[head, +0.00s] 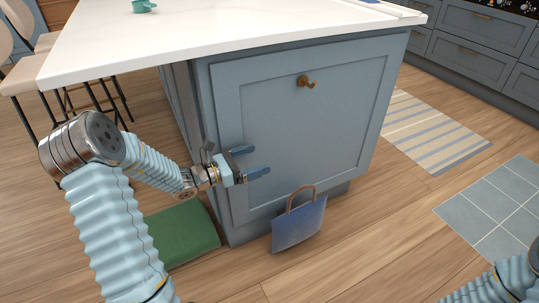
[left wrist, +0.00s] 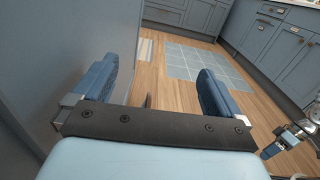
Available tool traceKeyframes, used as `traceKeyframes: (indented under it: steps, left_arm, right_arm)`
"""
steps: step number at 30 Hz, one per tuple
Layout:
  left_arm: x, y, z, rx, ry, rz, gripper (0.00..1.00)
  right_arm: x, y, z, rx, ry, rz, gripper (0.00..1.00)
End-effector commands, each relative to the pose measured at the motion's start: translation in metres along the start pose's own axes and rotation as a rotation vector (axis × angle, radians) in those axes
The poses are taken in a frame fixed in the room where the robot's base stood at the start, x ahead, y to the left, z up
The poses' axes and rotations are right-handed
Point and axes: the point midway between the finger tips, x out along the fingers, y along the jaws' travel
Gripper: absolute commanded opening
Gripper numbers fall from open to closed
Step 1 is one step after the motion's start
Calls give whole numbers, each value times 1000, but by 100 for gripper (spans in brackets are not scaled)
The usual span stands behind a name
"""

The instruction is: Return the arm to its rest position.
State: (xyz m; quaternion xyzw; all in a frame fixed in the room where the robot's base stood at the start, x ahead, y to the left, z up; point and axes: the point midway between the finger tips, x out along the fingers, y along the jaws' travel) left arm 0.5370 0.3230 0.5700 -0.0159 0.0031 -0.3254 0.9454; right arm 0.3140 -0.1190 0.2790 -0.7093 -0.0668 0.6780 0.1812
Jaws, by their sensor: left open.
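My left arm comes in from the left of the head view. Its gripper (head: 261,160) is open and empty, in front of the blue-grey island panel (head: 300,130). In the left wrist view the two blue fingers of the left gripper (left wrist: 157,72) stand wide apart with nothing between them. A blue bag (head: 299,226) with a brown handle is below and right of the left gripper, low by the panel's foot and apart from the gripper. My right arm shows at the bottom right of the head view. Part of the right gripper (left wrist: 272,149) seems to show at the left wrist view's right edge.
A green cushion-like block (head: 182,233) lies on the floor below the left arm. Stools stand at left. A striped rug (head: 430,130) and open wood floor lie right.

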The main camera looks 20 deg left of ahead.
Motion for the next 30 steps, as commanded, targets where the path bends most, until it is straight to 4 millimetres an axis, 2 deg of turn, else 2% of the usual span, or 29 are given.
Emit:
traceKeyframes:
  steps: [5, 8, 11, 14, 17, 18, 20, 22, 24, 27, 30]
  left_arm:
    - [-12, 0, 0, -1, 0, 1, 99]
    - [-12, -1, -1, -1, 2, -2, 99]
    - [-6, -13, -13, 4, 44, -40, 99]
    - [5, -48, -48, 29, 160, -149, 99]
    - [10, -105, -103, 108, 342, -340, 99]
    - [7, -131, -127, 163, 423, -436, 99]
    - [-3, -169, -163, 273, 538, -596, 99]
    - [-24, -211, -205, 457, 658, -808, 99]
    - [-49, -244, -244, 732, 738, -1052, 99]
    - [-67, -265, -277, 1145, 720, -1307, 99]
    - [-65, -277, -290, 1476, 613, -1437, 99]
  right_arm:
    - [0, 0, 0, 0, 0, 0, 53]
    - [0, 0, 0, 0, 0, 0, 53]
    - [0, 0, 0, 0, 0, 0, 53]
    - [-1, 0, 0, 0, 0, 0, 53]
    - [-1, -1, 0, 0, -1, -1, 53]
    - [-2, -1, 0, -1, -1, -1, 53]
    - [-2, -2, 0, -1, -1, -1, 53]
    - [-3, -2, 0, -1, -2, -1, 53]
    - [-4, -3, 1, -2, -2, -2, 53]
    - [-5, -4, 1, -2, -3, -2, 53]
    - [-5, -4, 1, -3, -3, -3, 53]
